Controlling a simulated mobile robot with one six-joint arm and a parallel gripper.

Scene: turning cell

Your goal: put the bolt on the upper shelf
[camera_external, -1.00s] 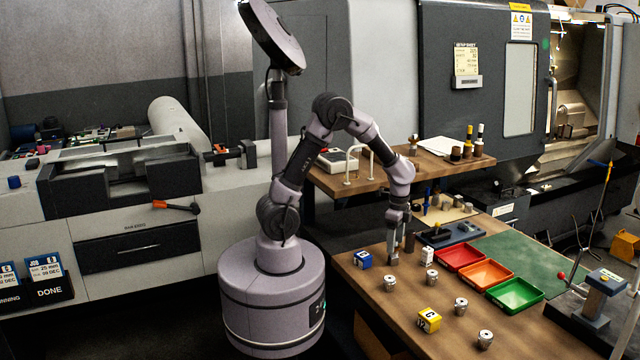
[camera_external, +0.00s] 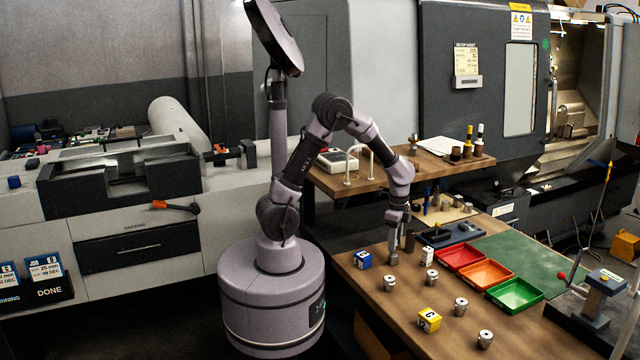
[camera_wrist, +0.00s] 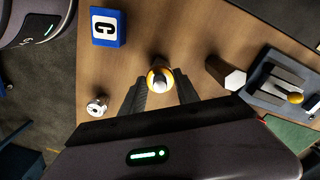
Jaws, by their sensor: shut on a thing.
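My gripper (camera_wrist: 160,93) points down over the wooden table, its two dark fingers shut on a small upright metal piece (camera_wrist: 160,78), which I take to be the bolt. From above it shows a pale round top and an orange-yellow ring. In the external view the bolt (camera_external: 393,258) is a small grey shape under my gripper (camera_external: 393,246), at or just above the table; I cannot tell whether it touches. The fingers hide part of it. The upper shelf (camera_external: 430,171) is a wooden board behind and above the table.
A hex-topped piece (camera_wrist: 236,80) stands right of my gripper. Red, orange and green trays (camera_external: 515,295) lie to the right. The shelf bears a wire handle (camera_external: 358,150), papers and small holders.

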